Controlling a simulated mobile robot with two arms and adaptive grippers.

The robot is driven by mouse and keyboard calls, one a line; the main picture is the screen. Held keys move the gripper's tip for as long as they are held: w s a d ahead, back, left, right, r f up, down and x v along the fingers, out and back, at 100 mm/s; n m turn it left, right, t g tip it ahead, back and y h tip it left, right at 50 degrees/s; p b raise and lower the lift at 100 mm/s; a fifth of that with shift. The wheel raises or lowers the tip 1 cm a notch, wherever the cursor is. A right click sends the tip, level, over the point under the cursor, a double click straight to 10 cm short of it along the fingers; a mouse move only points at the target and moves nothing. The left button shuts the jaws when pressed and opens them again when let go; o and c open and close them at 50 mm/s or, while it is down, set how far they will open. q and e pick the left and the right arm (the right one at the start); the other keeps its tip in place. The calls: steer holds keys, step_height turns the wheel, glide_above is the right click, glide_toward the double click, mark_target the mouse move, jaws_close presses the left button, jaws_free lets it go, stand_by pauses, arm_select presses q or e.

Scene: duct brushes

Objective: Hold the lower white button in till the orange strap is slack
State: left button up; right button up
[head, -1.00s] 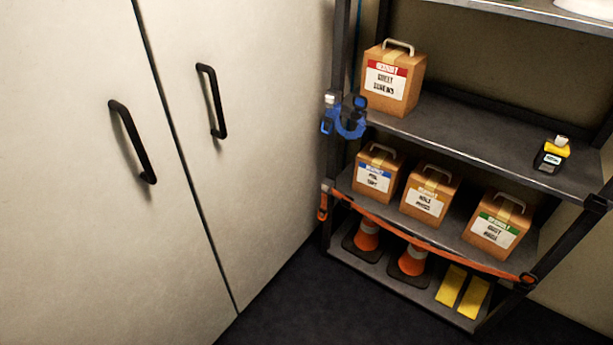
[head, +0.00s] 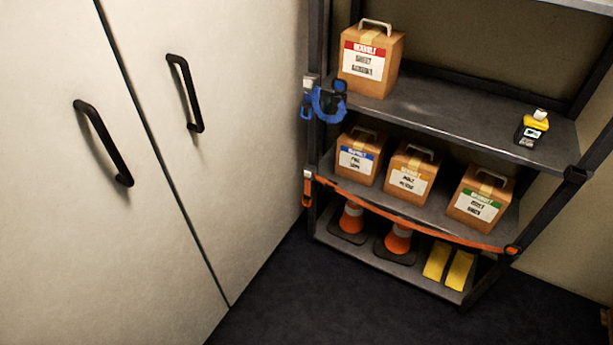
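The orange strap (head: 410,221) runs across the front of the shelf rack, from the left post to the right post. It passes low in front of the lower row of boxes, with a slight downward bow; I cannot tell how tight it is. A short orange end (head: 307,193) hangs at the left post. A small pale piece, seemingly the lower white button (head: 308,174), sits on the left post at the strap's left end. A similar pale piece (head: 310,82) sits higher, beside a bunched blue strap (head: 326,103). Neither gripper is in view.
The rack holds a red-labelled box (head: 371,60), a yellow-and-black device (head: 533,128), several labelled boxes, two traffic cones (head: 398,239) and yellow blocks (head: 437,260). A white cabinet (head: 215,235) with black handles stands left of the rack. The dark floor (head: 330,300) in front is clear.

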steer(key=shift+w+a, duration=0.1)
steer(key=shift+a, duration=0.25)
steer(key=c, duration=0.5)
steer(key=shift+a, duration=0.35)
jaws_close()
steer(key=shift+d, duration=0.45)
